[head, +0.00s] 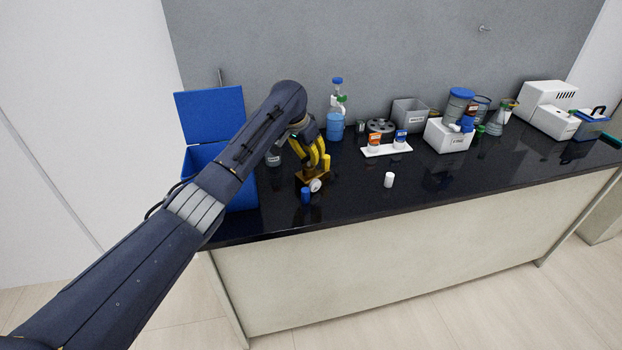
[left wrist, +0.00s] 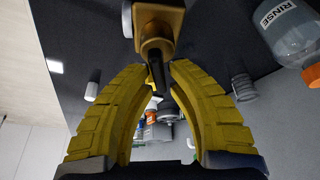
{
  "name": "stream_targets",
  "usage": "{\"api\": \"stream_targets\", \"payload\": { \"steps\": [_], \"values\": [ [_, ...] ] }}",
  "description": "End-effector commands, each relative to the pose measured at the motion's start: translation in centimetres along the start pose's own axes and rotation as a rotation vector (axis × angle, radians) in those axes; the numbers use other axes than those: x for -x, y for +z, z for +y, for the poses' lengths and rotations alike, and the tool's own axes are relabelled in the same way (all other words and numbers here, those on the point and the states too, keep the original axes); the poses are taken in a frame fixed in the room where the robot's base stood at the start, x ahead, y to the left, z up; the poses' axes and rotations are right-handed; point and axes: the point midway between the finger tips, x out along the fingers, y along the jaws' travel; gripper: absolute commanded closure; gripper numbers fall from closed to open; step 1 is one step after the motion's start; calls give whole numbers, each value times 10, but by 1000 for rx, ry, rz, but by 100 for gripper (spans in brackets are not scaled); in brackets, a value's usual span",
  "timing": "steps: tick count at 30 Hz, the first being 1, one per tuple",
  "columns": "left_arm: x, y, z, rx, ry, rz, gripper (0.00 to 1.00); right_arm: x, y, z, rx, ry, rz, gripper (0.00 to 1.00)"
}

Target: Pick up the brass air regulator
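The brass air regulator (head: 310,176) sits on the black bench top, with a round white gauge face on its front side. It also shows at the top of the left wrist view as a brass body (left wrist: 158,18) with a neck pointing down between my fingers. My left gripper (head: 315,165) has yellow fingers and reaches it from above. In the left wrist view the fingertips (left wrist: 158,68) close in on both sides of the neck and appear to touch it. My right gripper is not in view.
A small blue item (head: 305,195) stands right beside the regulator, and a white cylinder (head: 389,180) stands to the right. An open blue box (head: 240,190) is behind my left arm. A rinse bottle (left wrist: 290,35) is close by. The bench's front middle is clear.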

Motion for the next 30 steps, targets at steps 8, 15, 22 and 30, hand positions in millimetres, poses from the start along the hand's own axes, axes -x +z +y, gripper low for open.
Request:
{"api": "stream_targets", "payload": {
  "steps": [8, 15, 22, 30],
  "values": [
    [0, 0, 0, 0, 0, 0, 100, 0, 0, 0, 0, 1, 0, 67],
    [2, -1, 0, 0, -1, 3, 100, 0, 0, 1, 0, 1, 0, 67],
    [3, -2, 0, 0, 0, 3, 100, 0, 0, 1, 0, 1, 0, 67],
    [32, -14, 0, -2, -2, 6, 100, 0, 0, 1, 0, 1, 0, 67]
  ]
}}
